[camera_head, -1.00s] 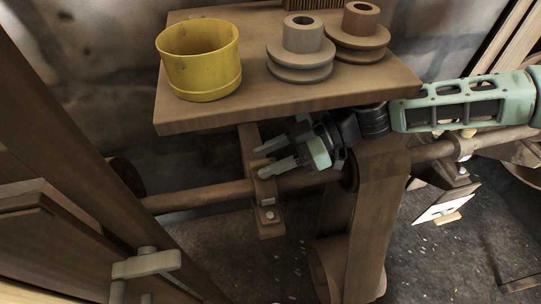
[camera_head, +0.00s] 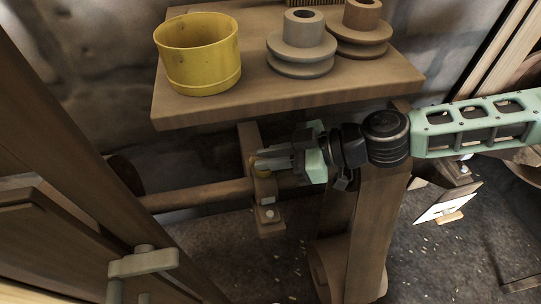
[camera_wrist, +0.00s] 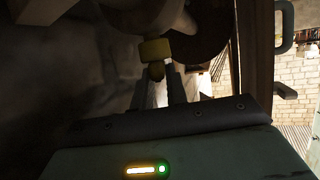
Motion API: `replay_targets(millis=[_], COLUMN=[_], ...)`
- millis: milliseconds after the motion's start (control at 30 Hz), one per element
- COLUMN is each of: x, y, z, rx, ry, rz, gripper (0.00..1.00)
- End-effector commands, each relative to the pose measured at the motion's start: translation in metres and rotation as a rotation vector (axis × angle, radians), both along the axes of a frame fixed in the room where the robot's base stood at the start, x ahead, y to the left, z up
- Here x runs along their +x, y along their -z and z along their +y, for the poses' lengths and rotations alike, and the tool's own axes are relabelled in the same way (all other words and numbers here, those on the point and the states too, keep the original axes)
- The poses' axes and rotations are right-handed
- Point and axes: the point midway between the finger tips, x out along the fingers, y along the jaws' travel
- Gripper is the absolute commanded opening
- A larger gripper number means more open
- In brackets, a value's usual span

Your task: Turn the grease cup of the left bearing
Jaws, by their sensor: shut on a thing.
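The left bearing (camera_head: 266,188) is a brown block on a wooden bracket, with the horizontal shaft (camera_head: 200,195) running through it. Its small brass grease cup (camera_wrist: 155,50) shows in the wrist view, with its rounded end between my fingertips. My gripper (camera_head: 256,163) reaches in from the right, below the shelf, with its fingers lying nearly level at the top of the bearing. It also shows in the wrist view (camera_wrist: 159,76), shut on the grease cup. In the head view the fingers hide most of the cup.
A wooden shelf (camera_head: 290,103) overhangs my gripper, bearing a yellow tin (camera_head: 198,60) and stepped pulleys (camera_head: 301,45). A second bearing (camera_head: 459,172) is at the right. A dark beam crosses the left side.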

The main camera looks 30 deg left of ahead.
Motion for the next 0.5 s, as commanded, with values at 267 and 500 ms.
replay_targets(millis=[267, 500], x=[-0.0069, -0.0117], y=[-0.0011, -0.0023], z=[-0.0014, -0.0005], rx=[-0.002, -0.002], ry=[0.255, 0.478], rz=[-0.001, -0.004], gripper=[0.00, 0.00])
